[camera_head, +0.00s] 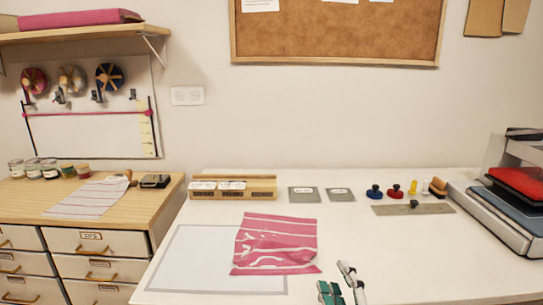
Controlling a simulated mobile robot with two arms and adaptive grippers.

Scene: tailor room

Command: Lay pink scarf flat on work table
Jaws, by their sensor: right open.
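The pink scarf (279,238) with white stripes lies on the white work table (420,275) near its front left. Its lower part looks wrinkled and its lower edge is uneven. Its left part lies over a white sheet or mat with a grey border (190,258); its right part reaches past that onto the table. My right gripper (336,278) is open at the front of the table, just right of and below the scarf's lower right corner. No scarf cloth shows between its fingers. My left gripper is not in view.
A wooden card holder (232,188), grey cards (304,194), small knobbed tools (395,191) and a metal ruler (412,209) line the table's back. A press (515,190) stands at right. A wooden drawer cabinet (70,240) adjoins at left. The table right of the scarf is clear.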

